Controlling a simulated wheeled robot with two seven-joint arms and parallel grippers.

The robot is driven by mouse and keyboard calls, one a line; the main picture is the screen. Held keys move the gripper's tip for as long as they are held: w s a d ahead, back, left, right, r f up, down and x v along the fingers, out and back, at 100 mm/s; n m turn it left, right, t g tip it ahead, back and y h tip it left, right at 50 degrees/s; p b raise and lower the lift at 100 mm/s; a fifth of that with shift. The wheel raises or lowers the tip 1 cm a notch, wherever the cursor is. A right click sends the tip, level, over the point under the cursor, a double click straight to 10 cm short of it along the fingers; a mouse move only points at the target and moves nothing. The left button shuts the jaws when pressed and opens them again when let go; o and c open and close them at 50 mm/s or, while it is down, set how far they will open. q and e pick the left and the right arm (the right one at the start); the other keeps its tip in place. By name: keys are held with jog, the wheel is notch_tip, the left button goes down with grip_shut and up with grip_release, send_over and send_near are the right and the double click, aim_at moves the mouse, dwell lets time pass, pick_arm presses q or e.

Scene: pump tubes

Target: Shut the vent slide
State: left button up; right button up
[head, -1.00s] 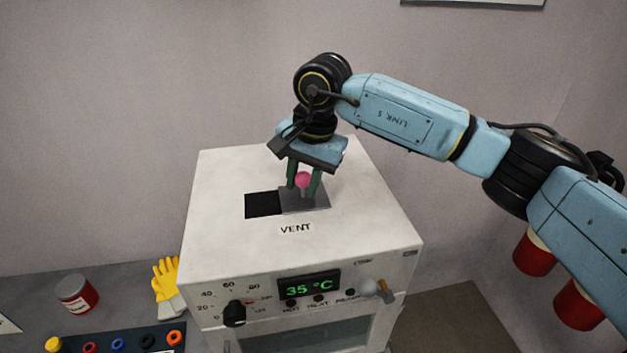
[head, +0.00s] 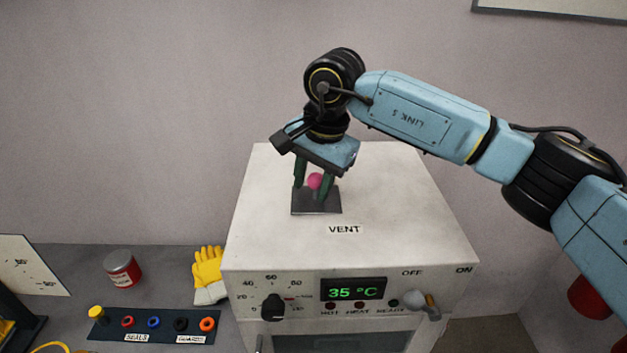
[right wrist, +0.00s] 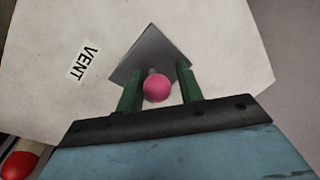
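The vent slide (head: 316,200) is a grey metal plate with a pink ball knob (head: 315,181), on top of the white oven by the VENT label. No dark opening shows beside the plate. In the right wrist view the plate (right wrist: 152,52) lies flat beyond the pink knob (right wrist: 156,88). My right gripper (head: 313,177) points down over the plate with its green fingers apart, one on each side of the knob. One finger sits close against the knob and a gap shows at the other. My left gripper is not in view.
The white oven (head: 410,205) has a dial (head: 273,307), a 35 °C display (head: 353,289) and a lever (head: 421,301) on its front. Yellow gloves (head: 207,268), a red-and-white can (head: 122,269) and a seals rack (head: 150,325) stand to its left. The oven top is otherwise clear.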

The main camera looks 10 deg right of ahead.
aim_at(325, 203)
notch_tip(325, 203, up, 13)
jog(key=s+d+b, duration=0.1)
jog(key=d+b, duration=0.1)
jog(key=shift+s, duration=0.3)
dwell(0.4)
